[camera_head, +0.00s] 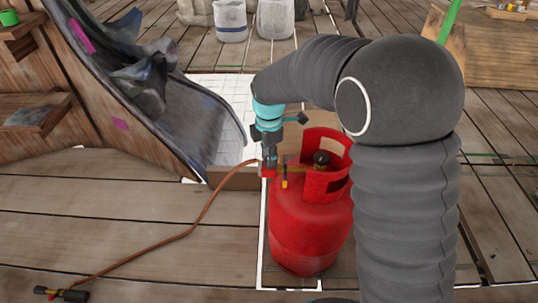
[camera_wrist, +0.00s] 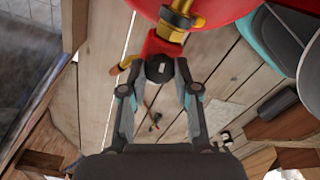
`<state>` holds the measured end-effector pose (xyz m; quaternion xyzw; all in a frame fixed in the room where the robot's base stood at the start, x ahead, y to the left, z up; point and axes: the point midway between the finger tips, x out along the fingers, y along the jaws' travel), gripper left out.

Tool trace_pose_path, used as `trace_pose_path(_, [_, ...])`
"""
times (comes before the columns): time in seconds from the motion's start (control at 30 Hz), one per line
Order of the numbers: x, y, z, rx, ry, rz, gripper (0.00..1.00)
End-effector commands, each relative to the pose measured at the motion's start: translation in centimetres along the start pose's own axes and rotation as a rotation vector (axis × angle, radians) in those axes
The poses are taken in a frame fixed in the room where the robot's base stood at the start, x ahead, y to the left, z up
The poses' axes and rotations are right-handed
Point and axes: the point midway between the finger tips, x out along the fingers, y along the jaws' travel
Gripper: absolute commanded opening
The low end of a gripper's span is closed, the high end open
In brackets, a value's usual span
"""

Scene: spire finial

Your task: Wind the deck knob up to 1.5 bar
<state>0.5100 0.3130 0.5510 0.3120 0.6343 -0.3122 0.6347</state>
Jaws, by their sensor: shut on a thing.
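A red gas cylinder (camera_head: 312,230) stands upright on the deck, with a black valve handwheel (camera_head: 321,158) inside its collar. A small red regulator (camera_head: 267,173) sits at its upper left; it also shows at the top of the wrist view (camera_wrist: 160,45), joined to a brass fitting (camera_wrist: 186,18). A dark knob (camera_wrist: 159,70) faces the wrist camera below the red body. My gripper (camera_head: 269,160) points down at the regulator, and in the wrist view its two fingers are shut on the knob from both sides. No readable pressure scale shows.
An orange-brown hose (camera_head: 192,232) runs from the regulator to a torch (camera_head: 65,295) at the lower left. A curved dark slide-like panel (camera_head: 190,105) stands left of my arm. Pale buckets (camera_head: 230,20) stand at the back. The planks at front left are mostly clear.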

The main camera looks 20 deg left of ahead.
Motion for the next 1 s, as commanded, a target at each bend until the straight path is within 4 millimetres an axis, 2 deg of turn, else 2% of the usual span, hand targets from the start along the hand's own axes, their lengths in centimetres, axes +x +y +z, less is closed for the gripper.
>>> trace_pose_path(0.37, [0.0,0.0,0.0,-0.004,0.000,0.000,0.00])
trace_pose_path(0.4, [0.0,0.0,0.0,-0.004,0.000,0.000,0.35])
trace_pose_path(0.5, [0.0,0.0,0.0,-0.003,0.000,0.000,0.56])
trace_pose_path(0.83, [-0.2,0.0,0.0,-0.003,0.000,0.001,0.56])
trace_pose_path(1.0, [-2.0,0.1,0.0,-0.003,0.000,0.005,0.56])
